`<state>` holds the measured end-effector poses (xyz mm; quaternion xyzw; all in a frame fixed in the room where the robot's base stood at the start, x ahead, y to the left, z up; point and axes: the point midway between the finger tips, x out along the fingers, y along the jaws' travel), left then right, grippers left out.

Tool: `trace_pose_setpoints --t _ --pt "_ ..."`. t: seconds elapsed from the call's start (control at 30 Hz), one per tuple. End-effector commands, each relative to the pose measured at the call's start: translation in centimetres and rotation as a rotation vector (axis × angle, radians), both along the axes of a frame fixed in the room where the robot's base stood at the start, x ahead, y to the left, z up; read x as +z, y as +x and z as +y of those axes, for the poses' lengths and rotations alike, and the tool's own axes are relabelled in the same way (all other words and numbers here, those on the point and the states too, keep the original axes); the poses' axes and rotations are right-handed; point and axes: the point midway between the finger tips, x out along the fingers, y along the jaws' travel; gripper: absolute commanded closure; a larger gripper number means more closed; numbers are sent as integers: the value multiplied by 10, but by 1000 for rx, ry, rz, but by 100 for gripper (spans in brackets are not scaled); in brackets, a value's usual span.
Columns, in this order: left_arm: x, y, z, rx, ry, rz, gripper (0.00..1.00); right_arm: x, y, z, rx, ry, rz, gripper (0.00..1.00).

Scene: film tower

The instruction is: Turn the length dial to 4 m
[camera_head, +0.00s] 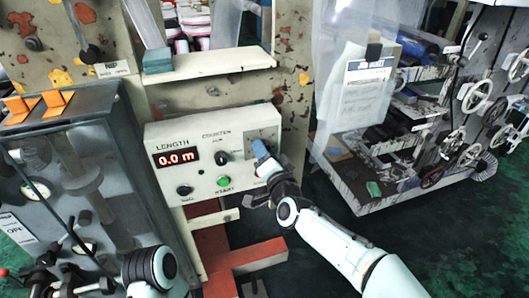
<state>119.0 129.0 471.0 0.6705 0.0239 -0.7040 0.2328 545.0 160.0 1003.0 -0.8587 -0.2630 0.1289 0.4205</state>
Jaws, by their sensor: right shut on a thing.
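The cream control panel (151,134) has a red display (178,157) under the word LENGTH, reading 0.0 m. A black knob (185,190) sits below the display, and another black knob (222,157) sits under the word COUNTER. I cannot tell which knob is the length dial. My right gripper (260,150) is at the panel's right side, in front of a small square scale (262,134). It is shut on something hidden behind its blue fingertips. Part of my left arm shows at the bottom; I cannot make out its fingers.
A green START button (223,181) is on the panel. A glass-sided cabinet (75,190) stands close on the left. A cream shelf (208,64) juts out above the panel, and red beams (245,253) lie below. A machine with handwheels (477,97) stands at the right.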

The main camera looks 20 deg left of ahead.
Motion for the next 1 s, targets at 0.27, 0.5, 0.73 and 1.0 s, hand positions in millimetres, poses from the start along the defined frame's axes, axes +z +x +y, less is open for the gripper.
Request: trace_pose_setpoints --t 0.27,0.5,0.73,1.0 --pt "2 -3 -1 -3 -3 8 40 -1 0 -1 -1 -219 -147 91" --pt "4 -5 -2 -6 -7 13 40 -1 1 -1 -1 -407 -274 91" --pt "5 -7 -3 -8 -9 19 40 -1 1 -2 -1 -566 -384 91" --pt "6 -8 -4 -9 -10 21 40 -1 2 -2 -1 -698 -473 91"
